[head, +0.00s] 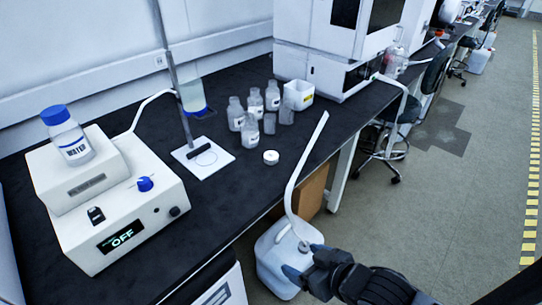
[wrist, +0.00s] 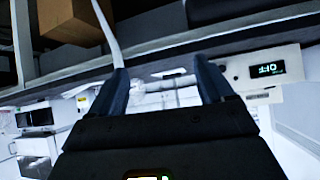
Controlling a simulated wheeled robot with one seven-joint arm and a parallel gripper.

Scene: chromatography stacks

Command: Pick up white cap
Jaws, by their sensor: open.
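The white cap (head: 271,157) is a small round disc lying on the black bench top, near its front edge, in the head view. Several clear bottles stand just behind it. I cannot make out the cap in the wrist view. My gripper (head: 304,260) is at the lower right of the head view, in front of the bench and over a white jug, well apart from the cap. In the wrist view my gripper (wrist: 163,75) shows two dark blue fingers spread apart, with nothing held between them.
A white jug (head: 272,255) with a pale tube (head: 296,180) stands before the bench. A clear bottle (head: 249,131) stands close behind the cap. A stand with a white base (head: 204,172) and a white device reading OFF (head: 125,238) are to the left. Bare bench lies between.

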